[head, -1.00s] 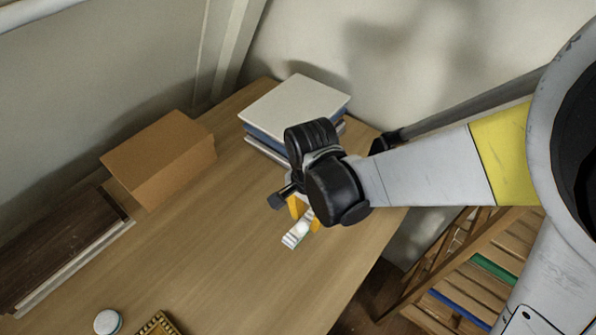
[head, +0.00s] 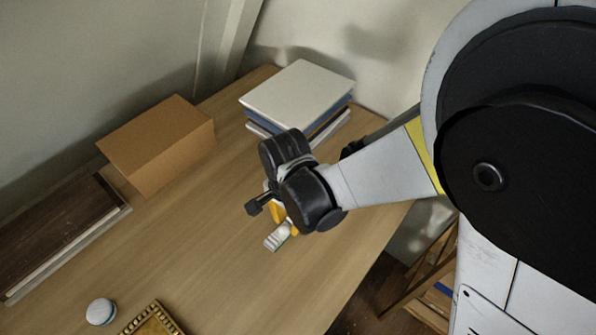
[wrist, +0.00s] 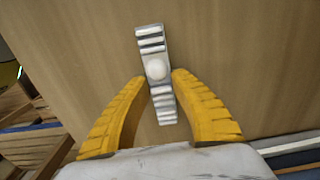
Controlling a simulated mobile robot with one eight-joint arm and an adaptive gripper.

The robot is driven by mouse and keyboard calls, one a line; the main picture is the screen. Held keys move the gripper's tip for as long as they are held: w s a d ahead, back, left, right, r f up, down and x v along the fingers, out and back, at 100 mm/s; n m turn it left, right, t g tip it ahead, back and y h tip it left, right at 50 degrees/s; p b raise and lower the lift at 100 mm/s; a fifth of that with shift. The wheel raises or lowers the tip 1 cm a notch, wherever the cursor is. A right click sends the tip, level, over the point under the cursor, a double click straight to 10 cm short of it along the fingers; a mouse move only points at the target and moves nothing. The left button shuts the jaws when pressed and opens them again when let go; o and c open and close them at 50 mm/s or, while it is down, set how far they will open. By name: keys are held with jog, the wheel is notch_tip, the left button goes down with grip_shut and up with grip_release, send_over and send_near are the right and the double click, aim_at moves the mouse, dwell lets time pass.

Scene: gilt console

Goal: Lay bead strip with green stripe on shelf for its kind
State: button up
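A pale white-grey bead strip (wrist: 157,70) with ridged ends and a round bump lies between the yellow fingers of my gripper (wrist: 160,77) in the wrist view. The fingers close against both its sides at the middle. In the head view the strip (head: 278,237) sticks out below my gripper (head: 284,217), over the desk; I cannot tell its height. No green stripe can be made out clearly. A slatted wooden rack (head: 430,285) stands at the lower right, mostly hidden by my arm, with a blue strip showing; its slats also show in the wrist view (wrist: 30,150).
On the desk (head: 210,240) are a stack of books (head: 298,95), a cardboard box (head: 160,140), a dark brown book (head: 50,235), a round white object (head: 100,311) and a gilt frame (head: 152,320). The desk's middle is clear.

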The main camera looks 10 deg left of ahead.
jog(key=o, duration=0.4)
jog(key=shift+c, duration=0.2)
